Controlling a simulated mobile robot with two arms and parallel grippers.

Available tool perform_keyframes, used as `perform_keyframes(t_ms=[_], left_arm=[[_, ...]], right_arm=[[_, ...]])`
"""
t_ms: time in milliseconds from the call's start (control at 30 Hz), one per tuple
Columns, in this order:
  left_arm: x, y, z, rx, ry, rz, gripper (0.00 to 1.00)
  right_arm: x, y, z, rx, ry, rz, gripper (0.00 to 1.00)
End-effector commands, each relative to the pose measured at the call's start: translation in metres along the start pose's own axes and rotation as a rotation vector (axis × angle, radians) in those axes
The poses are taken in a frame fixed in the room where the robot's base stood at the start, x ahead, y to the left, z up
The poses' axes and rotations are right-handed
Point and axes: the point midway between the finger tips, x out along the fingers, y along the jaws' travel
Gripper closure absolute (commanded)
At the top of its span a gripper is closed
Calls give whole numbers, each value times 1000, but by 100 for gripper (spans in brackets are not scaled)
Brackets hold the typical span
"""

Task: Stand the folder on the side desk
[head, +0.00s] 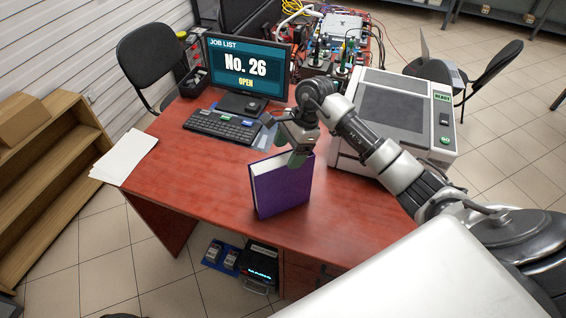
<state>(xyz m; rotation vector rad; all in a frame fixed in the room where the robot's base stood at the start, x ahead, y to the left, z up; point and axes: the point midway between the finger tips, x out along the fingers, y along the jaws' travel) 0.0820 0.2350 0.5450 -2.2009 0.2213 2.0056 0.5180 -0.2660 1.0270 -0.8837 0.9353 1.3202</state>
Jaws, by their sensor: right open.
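The purple folder (283,190) stands upright on the red-brown desk (205,165), near its front edge. Its white page edges show along the top and left side. My right gripper (296,158) is open at the folder's top edge, towards its right corner, and covers part of that edge. I cannot tell whether its fingers touch the folder or straddle it. My left gripper is not in view.
A monitor (247,68) reading "JOB LIST No. 26 OPEN" and a keyboard (222,125) stand behind the folder. A grey machine (398,110) is at the right. Papers (124,157) lie at the left corner. The desk left of the folder is clear.

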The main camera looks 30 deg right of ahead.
Motion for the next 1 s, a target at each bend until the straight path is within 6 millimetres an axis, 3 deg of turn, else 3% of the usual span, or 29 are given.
perform_keyframes(t_ms=[200, 433, 867, 1000], left_arm=[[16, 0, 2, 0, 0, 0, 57], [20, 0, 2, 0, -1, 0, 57], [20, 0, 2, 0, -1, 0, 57], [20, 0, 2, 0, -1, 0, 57]], right_arm=[[-45, 0, -1, -2, 3, -5, 27], [-71, 0, -1, 1, 2, 0, 27], [-72, 1, 3, 0, -14, -2, 27], [-57, 2, 27, 4, -136, -34, 27]])
